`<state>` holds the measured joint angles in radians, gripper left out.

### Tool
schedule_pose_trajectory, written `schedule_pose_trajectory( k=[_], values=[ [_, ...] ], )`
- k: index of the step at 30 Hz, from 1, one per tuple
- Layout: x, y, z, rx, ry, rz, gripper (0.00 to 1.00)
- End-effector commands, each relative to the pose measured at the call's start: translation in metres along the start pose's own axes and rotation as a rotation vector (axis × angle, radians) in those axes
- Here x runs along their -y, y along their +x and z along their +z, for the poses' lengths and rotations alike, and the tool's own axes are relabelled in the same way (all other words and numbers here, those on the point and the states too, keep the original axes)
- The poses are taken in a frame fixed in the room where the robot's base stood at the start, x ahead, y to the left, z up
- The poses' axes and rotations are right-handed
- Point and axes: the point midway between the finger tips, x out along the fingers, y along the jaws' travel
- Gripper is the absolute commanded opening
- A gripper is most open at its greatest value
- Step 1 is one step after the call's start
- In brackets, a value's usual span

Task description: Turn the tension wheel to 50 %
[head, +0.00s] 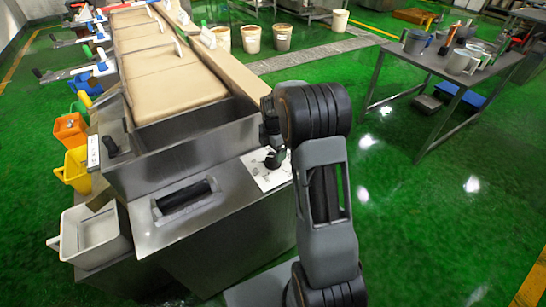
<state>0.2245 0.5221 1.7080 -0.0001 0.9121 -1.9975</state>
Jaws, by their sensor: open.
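A white plate (260,177) lies on the steel top of the drum machine, to the right of the slot. A small dark shape (274,160) on it looks like the tension wheel, partly covered by my arm; its scale marks are too small to read. My gripper (272,147) is open and points down, just above or around this dark shape. My wrist hides most of the gripper, and I cannot tell whether it touches the wheel.
A dark roller (185,197) sits in a slot of the steel top. A black knob (110,146) is on the machine's left side. A steel table (420,57) with containers stands at right. The green floor between is clear.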

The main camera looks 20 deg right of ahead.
Motion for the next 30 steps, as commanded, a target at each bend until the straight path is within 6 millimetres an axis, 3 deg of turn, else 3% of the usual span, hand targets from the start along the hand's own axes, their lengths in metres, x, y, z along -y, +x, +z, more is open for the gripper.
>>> schedule_pose_trajectory(
  k=[9,22,30],
  values=[
    [0.000,0.037,0.000,-0.001,0.000,-0.001,0.87],
    [0.000,0.044,0.000,0.000,0.001,0.001,0.87],
    [0.000,0.044,0.000,0.000,0.001,0.001,0.63]
  ],
)
